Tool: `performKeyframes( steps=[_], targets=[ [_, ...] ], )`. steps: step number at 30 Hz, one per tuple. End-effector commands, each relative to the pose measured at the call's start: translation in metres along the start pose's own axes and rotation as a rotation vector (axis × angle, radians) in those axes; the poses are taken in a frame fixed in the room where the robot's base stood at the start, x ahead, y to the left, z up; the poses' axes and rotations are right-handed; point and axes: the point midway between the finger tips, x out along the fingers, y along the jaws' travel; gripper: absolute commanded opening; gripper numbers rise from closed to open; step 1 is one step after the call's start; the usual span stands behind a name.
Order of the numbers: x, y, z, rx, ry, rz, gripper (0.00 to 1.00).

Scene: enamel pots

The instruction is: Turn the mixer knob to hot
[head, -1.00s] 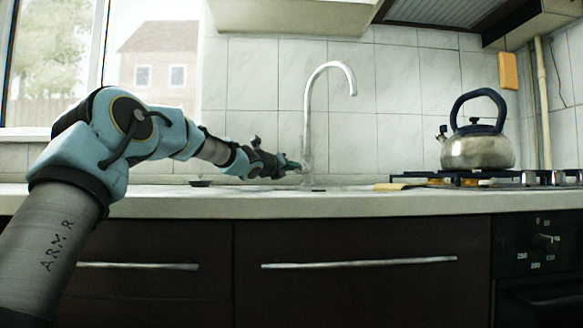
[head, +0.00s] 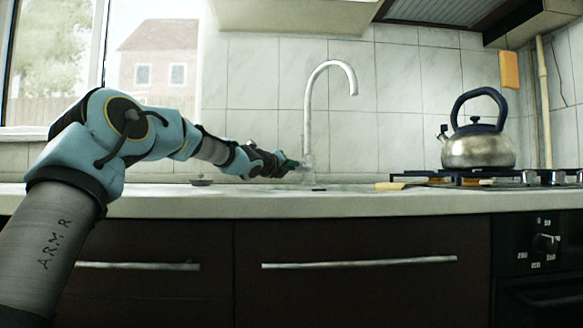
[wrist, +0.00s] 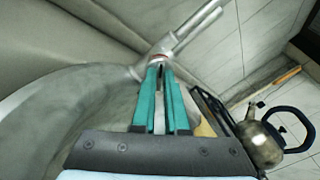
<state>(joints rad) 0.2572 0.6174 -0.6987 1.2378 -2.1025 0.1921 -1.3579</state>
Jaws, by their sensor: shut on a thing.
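The chrome mixer tap (head: 308,135) stands upright at the back of the counter, with its spout curving to the right. Its knob (head: 297,175) is low on the left side of the tap body, mostly hidden behind my fingers. My gripper (head: 290,165) reaches in from the left and is shut on the knob. In the wrist view, my teal fingers (wrist: 161,68) close at the tap body (wrist: 165,50), where a small reddish mark shows. The fingertips cover most of the knob, so its exact angle cannot be told.
A steel kettle (head: 478,150) with a dark handle stands on the hob (head: 460,178) to the right. A wooden-handled thing (head: 390,186) lies left of the hob. A small dark round thing (head: 201,181) sits on the counter (head: 150,200) below my forearm. The sink (wrist: 45,105) shows in the wrist view.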

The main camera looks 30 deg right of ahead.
Motion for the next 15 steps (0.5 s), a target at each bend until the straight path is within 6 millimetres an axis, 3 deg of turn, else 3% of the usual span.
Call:
performKeyframes(
  steps=[1,2,9,15],
  targets=[
    [0.0001,0.0013,-0.0011,-0.002,0.002,0.002,0.0],
    [0.0001,0.0013,-0.0011,-0.002,0.002,0.002,0.13],
    [0.0,0.0008,-0.0006,0.0,0.001,0.001,0.4],
    [0.0,0.0004,-0.0002,0.001,0.0,0.001,0.41]
  ],
)
